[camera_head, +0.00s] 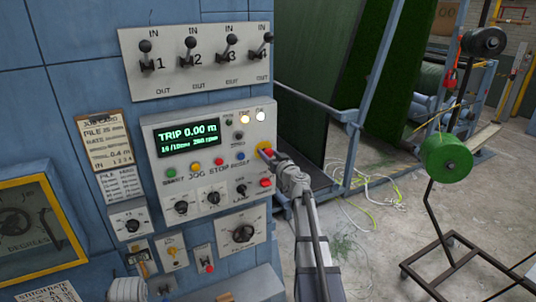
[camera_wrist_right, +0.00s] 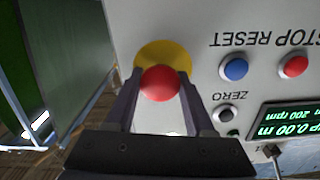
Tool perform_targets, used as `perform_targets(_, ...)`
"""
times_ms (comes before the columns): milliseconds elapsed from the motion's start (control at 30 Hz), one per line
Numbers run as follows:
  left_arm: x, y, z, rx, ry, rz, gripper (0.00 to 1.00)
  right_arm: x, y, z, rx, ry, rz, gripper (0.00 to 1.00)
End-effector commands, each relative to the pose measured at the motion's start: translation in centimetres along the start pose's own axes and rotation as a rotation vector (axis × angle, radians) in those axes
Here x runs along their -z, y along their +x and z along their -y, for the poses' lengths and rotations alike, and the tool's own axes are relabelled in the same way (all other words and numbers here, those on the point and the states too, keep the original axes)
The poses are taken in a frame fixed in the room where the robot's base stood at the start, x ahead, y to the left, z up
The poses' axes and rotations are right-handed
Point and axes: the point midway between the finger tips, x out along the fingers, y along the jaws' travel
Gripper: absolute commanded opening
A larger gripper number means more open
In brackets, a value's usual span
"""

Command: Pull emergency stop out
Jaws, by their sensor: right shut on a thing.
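The emergency stop is a round red mushroom button (camera_wrist_right: 160,84) on a yellow surround (camera_wrist_right: 166,50). In the head view the yellow surround (camera_head: 264,147) shows at the right edge of the grey control panel (camera_head: 152,131), with the button mostly hidden by my gripper. My right gripper (camera_head: 268,153) reaches it from the lower right. In the right wrist view its two dark fingers (camera_wrist_right: 159,76) stand on either side of the red head and are shut on it. Whether the button is in or out cannot be told. My left gripper is not in view.
The panel display (camera_head: 188,138) reads TRIP 0.00 m. Two lamps (camera_head: 252,117) above are lit. Blue (camera_wrist_right: 235,69) and red (camera_wrist_right: 294,66) buttons sit close by. Levers (camera_head: 190,50) stand above. A reel of green yarn (camera_head: 446,157) stands right, past open floor.

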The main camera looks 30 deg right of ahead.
Motion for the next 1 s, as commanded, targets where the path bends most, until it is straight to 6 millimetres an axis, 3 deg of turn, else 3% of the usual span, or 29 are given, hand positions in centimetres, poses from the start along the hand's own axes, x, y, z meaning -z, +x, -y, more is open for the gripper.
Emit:
perform_targets(267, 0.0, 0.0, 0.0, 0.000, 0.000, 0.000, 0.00, 0.0, -0.2, 0.0, -0.001, 0.000, 0.000, 0.00)
perform_targets(433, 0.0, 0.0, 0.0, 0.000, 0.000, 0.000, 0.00, 0.0, -2.0, 0.0, -0.003, 0.000, 0.000, 0.00)
perform_targets(667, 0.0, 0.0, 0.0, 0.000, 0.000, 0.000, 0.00, 0.0, -1.9, 0.0, -0.001, 0.000, 0.000, 0.00)
perform_targets(700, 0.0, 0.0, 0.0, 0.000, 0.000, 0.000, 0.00, 0.0, -1.9, 0.0, -0.001, 0.000, 0.000, 0.57)
perform_targets(933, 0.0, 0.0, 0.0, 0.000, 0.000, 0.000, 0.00, 0.0, -1.9, 0.0, -0.001, 0.000, 0.000, 0.83)
perform_targets(1000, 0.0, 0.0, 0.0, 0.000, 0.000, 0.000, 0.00, 0.0, -1.9, 0.0, 0.000, 0.000, 0.000, 0.84)
